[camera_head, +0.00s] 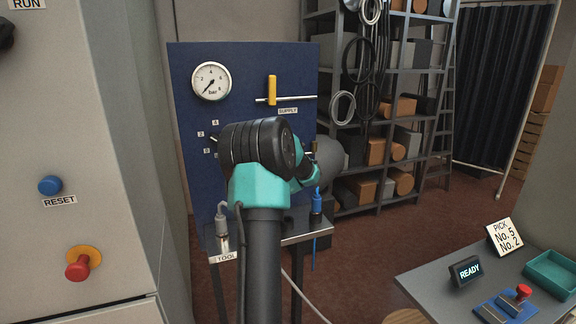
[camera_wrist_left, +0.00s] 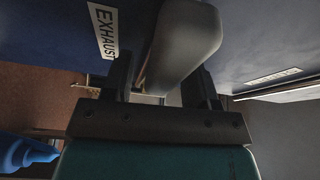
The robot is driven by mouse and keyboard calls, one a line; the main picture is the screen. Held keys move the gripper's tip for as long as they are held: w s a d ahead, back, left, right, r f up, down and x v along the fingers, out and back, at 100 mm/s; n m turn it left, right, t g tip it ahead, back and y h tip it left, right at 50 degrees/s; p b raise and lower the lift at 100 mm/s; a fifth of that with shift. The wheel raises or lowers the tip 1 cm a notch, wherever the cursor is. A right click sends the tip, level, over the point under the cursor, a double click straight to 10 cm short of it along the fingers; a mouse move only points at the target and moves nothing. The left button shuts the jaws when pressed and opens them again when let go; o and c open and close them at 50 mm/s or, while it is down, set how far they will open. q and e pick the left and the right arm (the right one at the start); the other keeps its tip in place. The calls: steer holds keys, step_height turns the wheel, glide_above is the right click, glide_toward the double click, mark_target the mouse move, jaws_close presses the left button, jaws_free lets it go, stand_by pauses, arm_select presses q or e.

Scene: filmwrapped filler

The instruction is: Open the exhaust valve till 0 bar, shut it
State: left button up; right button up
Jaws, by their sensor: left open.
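In the left wrist view a rounded grey-beige handle (camera_wrist_left: 183,42) stands out from the blue panel beside the EXHAUST label (camera_wrist_left: 104,30). My left gripper (camera_wrist_left: 160,85) is open, its two black fingers on either side of the handle's near end. I cannot tell whether either finger touches it. In the head view my arm hides the exhaust valve and the gripper. The pressure gauge (camera_head: 211,81) shows at the panel's upper left, its needle pointing down-left, near the zero end. My right gripper is not in view.
The blue panel (camera_head: 190,125) also carries a yellow supply handle (camera_head: 272,90), upright across a horizontal pipe. A narrow bench with a TOOL label (camera_head: 225,257) stands below. A grey table (camera_head: 420,280) at lower right holds a READY display (camera_head: 466,271) and a teal tray (camera_head: 552,272).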

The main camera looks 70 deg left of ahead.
arm_select(q)
steer(key=r+v, duration=0.1)
steer(key=v, duration=1.6)
steer(key=shift+d+f, duration=0.15)
steer(key=shift+f, duration=0.3)
steer(key=w+d+f+t+h, duration=0.1)
steer(key=w+d+f+h, duration=0.4)
steer(key=f, duration=0.3)
steer(key=w+d+f+t+h, duration=0.15)
steer(key=w+d+f, duration=0.25)
steer(key=w+f, duration=0.4)
steer(key=w+d+f+n+h, duration=0.1)
steer(key=w+d+f+h, duration=0.2)
steer(key=d+f, duration=0.4)
steer(key=w+d+f+n+h, duration=0.1)
steer(key=w+d+f+h, duration=0.1)
steer(key=d+f+h, duration=0.35)
steer(key=s+d+f+n+g+h, duration=0.1)
steer(key=s+d+f+g+h, duration=0.1)
steer(key=d+f, duration=0.4)
steer(key=s+d+f+n+g+h, duration=0.1)
steer(key=s+d+f+g, duration=0.3)
steer(key=d, duration=1)
steer(key=s+d+f+n+g+h, duration=0.1)
steer(key=s+d+f+g+h, duration=0.1)
steer(key=d+f, duration=0.7)
steer(key=shift+s+d+g+h, duration=0.4)
steer(key=shift+s+d+g, duration=0.25)
steer(key=shift+s+d, duration=0.25)
